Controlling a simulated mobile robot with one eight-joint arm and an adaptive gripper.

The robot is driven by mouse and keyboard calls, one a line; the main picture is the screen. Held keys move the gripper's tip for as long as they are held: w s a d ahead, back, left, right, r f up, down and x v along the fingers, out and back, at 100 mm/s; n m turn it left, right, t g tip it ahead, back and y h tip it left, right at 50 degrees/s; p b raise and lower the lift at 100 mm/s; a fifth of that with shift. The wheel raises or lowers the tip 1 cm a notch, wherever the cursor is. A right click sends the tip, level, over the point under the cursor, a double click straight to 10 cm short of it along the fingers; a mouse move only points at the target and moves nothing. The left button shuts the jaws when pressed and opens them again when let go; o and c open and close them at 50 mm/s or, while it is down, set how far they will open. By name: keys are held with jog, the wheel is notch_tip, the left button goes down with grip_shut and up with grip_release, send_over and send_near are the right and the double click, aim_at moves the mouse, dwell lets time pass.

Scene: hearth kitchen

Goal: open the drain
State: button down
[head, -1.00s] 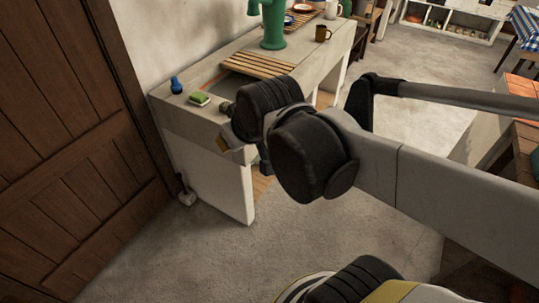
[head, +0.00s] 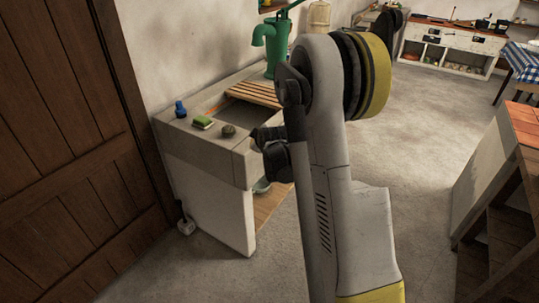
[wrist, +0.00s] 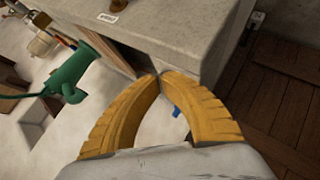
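The stone sink (head: 200,150) stands against the wall by the door in the head view, its basin partly under a slatted wooden rack (head: 252,94). A green hand pump (head: 278,45) rises behind it and also shows in the wrist view (wrist: 72,80). A dark round knob-like piece (head: 228,131) sits on the sink's near rim; I cannot tell if it works the drain. No drain opening shows. My gripper (wrist: 160,75) has yellow fingers with tips together and nothing visible between them. It is hidden in the head view. A small white label (wrist: 107,17) shows on grey stone.
A blue bottle (head: 180,109) and a green sponge (head: 203,122) sit on the sink's left rim. A wooden door (head: 75,130) closes off the left. A wooden-topped unit (head: 525,125) stands at right. The floor between (head: 430,110) is clear.

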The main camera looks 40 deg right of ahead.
jog(key=d+f+n+h+b, duration=0.1)
jog(key=d+f+n+b, duration=0.1)
jog(key=d+f, duration=0.8)
notch_tip(320, 180, down, 6)
jog(key=shift+w+d+r+t+h, duration=0.15)
jog(key=shift+w+t+h, duration=0.15)
jog(key=shift+w+h, duration=0.1)
jog(key=shift+d, duration=0.1)
